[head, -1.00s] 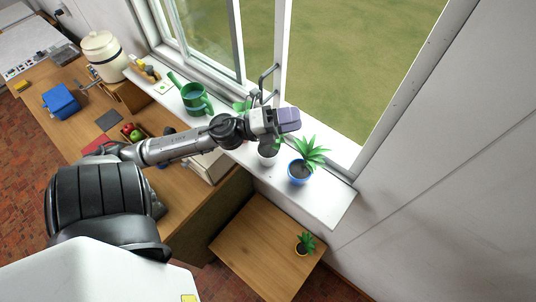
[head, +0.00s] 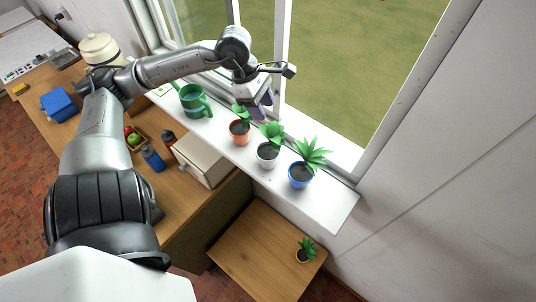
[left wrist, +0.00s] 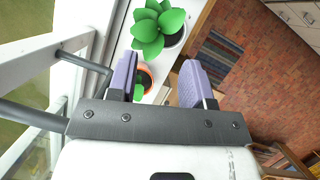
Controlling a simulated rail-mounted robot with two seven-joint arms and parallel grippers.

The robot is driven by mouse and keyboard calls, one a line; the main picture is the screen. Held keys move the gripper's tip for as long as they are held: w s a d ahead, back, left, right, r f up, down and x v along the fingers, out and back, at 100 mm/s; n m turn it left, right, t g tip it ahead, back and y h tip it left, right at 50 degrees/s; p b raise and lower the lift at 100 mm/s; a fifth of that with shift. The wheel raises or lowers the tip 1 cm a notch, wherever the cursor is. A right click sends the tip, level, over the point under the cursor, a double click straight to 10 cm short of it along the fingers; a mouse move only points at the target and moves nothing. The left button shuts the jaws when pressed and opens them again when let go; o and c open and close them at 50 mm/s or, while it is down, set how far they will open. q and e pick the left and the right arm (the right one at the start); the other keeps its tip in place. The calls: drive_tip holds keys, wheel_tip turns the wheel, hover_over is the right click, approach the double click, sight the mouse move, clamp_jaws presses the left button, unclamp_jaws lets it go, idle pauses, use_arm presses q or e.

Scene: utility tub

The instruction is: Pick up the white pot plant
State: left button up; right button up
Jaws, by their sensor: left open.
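The white pot plant (head: 268,157), with broad green leaves, stands upright on the windowsill between an orange pot and a blue pot. It also shows in the left wrist view (left wrist: 176,40), beyond the fingertips near the top. My left gripper (head: 261,105) is open and empty, with two purple fingers. It hangs above the sill on the window side of the orange pot, up and left of the white pot, apart from it. In the left wrist view the gripper (left wrist: 158,68) has its fingers on either side of the orange pot's image. My right gripper is out of view.
The orange pot plant (head: 240,127) and blue pot plant (head: 299,176) flank the white one closely. A green watering can (head: 195,101) stands left on the sill. The window frame and handle (left wrist: 85,60) are close to the gripper. A small plant (head: 304,254) stands on the low table.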

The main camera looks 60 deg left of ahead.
use_arm(q)
drive_tip(key=p, duration=0.1)
approach(272, 146)
drive_tip(key=shift+w+d+f, duration=0.1)
drive_tip(key=shift+w+f, duration=0.4)
drive_tip(key=shift+f, duration=0.25)
drive_tip(key=shift+b+x, duration=0.65)
drive_tip(key=shift+x, duration=2.55)
drive_tip(key=shift+r, duration=0.1)
clamp_jaws()
